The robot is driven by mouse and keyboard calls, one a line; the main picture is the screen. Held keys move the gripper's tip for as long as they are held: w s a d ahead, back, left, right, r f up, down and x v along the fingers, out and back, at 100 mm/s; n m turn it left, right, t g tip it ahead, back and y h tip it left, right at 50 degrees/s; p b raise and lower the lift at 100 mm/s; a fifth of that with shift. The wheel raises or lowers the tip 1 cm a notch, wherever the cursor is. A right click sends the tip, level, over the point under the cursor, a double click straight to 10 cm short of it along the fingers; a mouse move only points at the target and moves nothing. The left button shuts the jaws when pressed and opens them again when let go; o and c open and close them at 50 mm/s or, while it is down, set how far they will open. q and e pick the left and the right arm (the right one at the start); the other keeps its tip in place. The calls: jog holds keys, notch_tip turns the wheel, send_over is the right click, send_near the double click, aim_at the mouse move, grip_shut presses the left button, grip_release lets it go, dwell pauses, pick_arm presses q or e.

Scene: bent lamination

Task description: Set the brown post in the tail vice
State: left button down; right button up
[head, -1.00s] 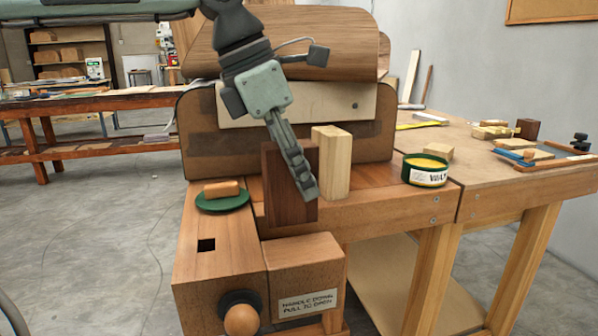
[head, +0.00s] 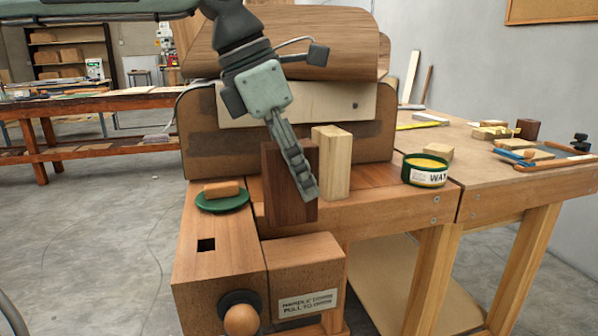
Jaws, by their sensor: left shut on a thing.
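The brown post (head: 281,190) is a dark upright block at the middle of the head view. My left gripper (head: 308,190) comes down from above and is shut on it, its fingers across the post's right part. The tail vice (head: 305,256) is the wooden block at the bench's front end, with a round wooden handle knob (head: 241,320) and a label. The post's lower end is just behind the vice block, near the gap by the bench edge. I cannot tell whether it touches the vice or the bench. My right gripper is not in view.
A pale post (head: 338,168) stands close to the right of the brown one. A green dish (head: 222,204) with a small block is on the left. A green wax tin (head: 426,172) stands on the right. A large bent wooden form (head: 290,45) rises behind.

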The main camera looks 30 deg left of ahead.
aim_at(298, 143)
pick_arm(q)
jog(key=shift+f+b, duration=2)
jog(key=shift+f, duration=0.3)
dwell(1.5)
jog(key=c, duration=0.9)
grip_release()
jog(key=o, duration=0.4)
jog(key=shift+c, duration=0.2)
jog(key=shift+r+p, duration=3.15)
jog(key=shift+r, duration=0.9)
